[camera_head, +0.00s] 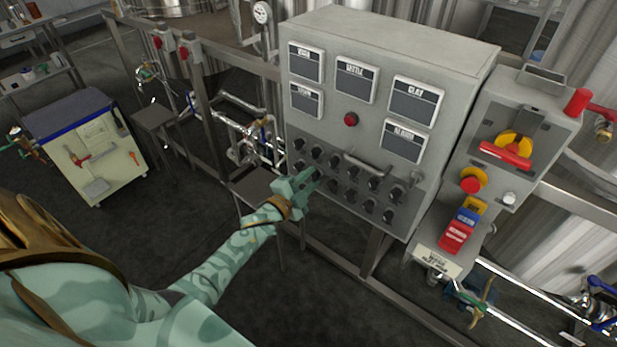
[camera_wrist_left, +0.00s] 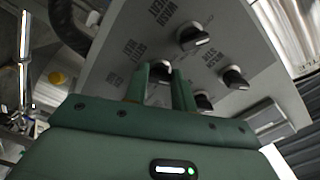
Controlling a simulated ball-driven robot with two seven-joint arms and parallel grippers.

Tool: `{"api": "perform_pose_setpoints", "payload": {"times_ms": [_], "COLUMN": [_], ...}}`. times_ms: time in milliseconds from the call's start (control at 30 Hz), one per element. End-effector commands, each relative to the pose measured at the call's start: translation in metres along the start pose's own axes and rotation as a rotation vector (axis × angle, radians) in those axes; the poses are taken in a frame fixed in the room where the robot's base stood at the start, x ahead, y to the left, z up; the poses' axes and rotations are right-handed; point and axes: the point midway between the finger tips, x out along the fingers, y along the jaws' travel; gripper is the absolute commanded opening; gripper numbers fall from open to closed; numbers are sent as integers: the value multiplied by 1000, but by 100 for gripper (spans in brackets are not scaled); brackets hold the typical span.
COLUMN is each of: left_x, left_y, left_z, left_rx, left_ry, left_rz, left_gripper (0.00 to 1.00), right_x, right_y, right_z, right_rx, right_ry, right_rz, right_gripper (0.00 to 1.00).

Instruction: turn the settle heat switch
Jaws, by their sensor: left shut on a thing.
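The grey control cabinet (camera_head: 325,125) has rows of small black rotary switches low on its front. My left gripper (camera_head: 314,178) reaches in from the lower left to the left part of these rows. In the left wrist view its fingers (camera_wrist_left: 170,88) are shut on a black knob (camera_wrist_left: 160,70), partly hidden between them. The label beside this knob is tilted and blurred but looks like the settle heat one. Other black knobs (camera_wrist_left: 192,38) with pale pointers stand around it. My right gripper is not in view.
A horizontal bar handle (camera_head: 366,165) sticks out just right of the gripper. A side box with a red and yellow isolator (camera_head: 508,150) stands at the right. A tool cart (camera_head: 85,140) stands at the left. The dark floor between is clear.

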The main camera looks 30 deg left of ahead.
Motion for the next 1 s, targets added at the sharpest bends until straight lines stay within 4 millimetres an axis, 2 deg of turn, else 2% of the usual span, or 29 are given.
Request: {"api": "perform_pose_setpoints", "payload": {"times_ms": [500, 733, 1000], "left_x": [-1, -1, -1], "left_y": [2, 3, 4], "left_z": [1, 0, 1], "left_rx": [-438, -555, -613], "left_ry": [-4, -3, -4], "left_rz": [3, 4, 4], "left_gripper": [3, 3, 3], "right_x": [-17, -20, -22], "right_y": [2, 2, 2], "right_z": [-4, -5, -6], "right_rx": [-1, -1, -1], "right_ry": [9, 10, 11], "right_rz": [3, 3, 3], "right_gripper": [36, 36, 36]}}
